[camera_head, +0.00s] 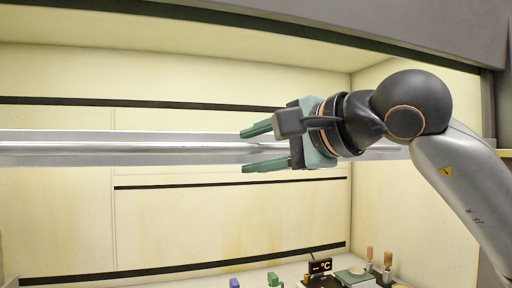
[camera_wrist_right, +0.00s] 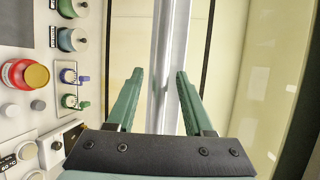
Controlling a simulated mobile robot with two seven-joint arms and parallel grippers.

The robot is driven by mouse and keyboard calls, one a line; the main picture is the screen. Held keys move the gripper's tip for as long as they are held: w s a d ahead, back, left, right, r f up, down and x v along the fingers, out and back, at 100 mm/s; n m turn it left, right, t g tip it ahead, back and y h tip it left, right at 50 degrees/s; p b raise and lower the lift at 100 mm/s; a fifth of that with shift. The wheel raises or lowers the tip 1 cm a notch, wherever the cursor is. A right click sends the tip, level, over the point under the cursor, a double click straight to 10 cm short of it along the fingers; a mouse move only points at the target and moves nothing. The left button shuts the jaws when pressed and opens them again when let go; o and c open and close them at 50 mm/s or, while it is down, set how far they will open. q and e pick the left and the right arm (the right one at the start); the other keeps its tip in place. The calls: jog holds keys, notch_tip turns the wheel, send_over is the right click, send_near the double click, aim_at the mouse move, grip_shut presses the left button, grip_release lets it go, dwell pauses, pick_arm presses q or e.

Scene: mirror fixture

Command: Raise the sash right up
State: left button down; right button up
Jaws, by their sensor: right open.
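The sash shows as a long pale metal rail (camera_head: 120,146) running level across the head view, well below the top edge of the hood opening. Any pane of the sash is too clear to make out. My right gripper (camera_head: 243,150) comes in from the right, open and empty, its two green fingers one above the other at the rail's height. In the right wrist view the rail (camera_wrist_right: 168,60) runs upright between the fingers, closer to the right one, whose tip overlaps its edge. I cannot tell whether the fingertips reach past the rail. My left gripper is not in view.
Below the rail, a small black display (camera_head: 319,266) and bottles with brown tops (camera_head: 387,259) stand on the hood floor. The hood's side wall (camera_head: 400,200) is at right.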

jog(key=shift+c, duration=0.4)
grip_shut()
dwell(0.9)
